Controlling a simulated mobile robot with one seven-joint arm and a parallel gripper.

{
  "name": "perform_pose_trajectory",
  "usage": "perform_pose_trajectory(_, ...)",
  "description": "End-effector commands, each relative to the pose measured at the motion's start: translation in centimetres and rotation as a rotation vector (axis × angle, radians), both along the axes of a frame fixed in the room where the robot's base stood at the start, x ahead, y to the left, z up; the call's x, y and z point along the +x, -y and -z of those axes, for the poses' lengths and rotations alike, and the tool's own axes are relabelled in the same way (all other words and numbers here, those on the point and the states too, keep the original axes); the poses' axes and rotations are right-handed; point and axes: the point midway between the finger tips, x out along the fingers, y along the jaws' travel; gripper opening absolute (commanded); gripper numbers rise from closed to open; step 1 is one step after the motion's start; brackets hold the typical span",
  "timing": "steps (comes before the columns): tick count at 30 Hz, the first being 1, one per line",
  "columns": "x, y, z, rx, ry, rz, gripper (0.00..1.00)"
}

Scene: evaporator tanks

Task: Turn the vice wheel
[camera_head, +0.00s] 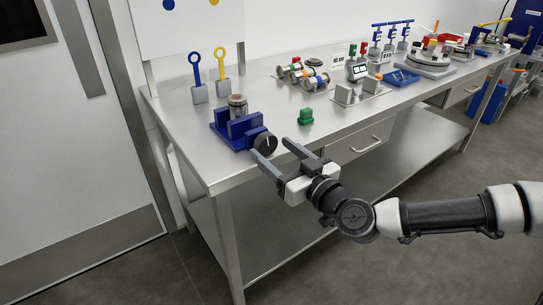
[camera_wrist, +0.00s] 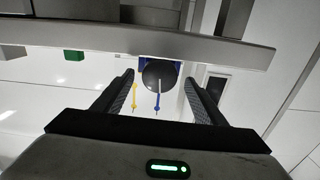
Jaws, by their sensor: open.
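The vice wheel (camera_head: 265,144) is a round black disc with a light line across its face, on the front of a blue vice (camera_head: 222,127) at the near left of the steel table. A cylindrical piece (camera_head: 238,106) stands at the vice. In the wrist view the wheel (camera_wrist: 159,75) shows ahead, between my fingers in the picture. My gripper (camera_head: 276,155) is open and empty, its two grey fingers pointing at the wheel. It also shows in the wrist view (camera_wrist: 160,90). The wheel seems apart from the fingers; the exact gap is hard to tell.
A green block (camera_head: 305,116) stands right of the vice. Blue and yellow ring-topped rods (camera_head: 196,75) stand behind it. A steel table (camera_head: 200,165) has its front edge below my fingers. Fixtures with spools (camera_head: 305,76) and a blue tray (camera_head: 398,78) lie farther right.

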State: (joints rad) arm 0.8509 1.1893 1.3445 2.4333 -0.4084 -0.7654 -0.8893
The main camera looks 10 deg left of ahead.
Motion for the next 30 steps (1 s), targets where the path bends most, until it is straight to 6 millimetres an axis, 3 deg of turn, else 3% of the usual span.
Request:
perform_pose_trajectory(6,1.12,-1.30,0.02,0.001,-0.001,0.000,0.65)
perform_pose_trajectory(14,1.21,-1.40,0.02,0.000,-0.001,0.001,0.65)
perform_pose_trajectory(17,1.21,-1.39,0.03,0.000,-0.001,0.001,0.53)
perform_pose_trajectory(22,1.20,-1.38,0.04,0.000,-0.001,0.001,0.24)
perform_pose_trajectory(30,1.21,-1.35,-0.20,0.105,-0.127,0.001,0.24)
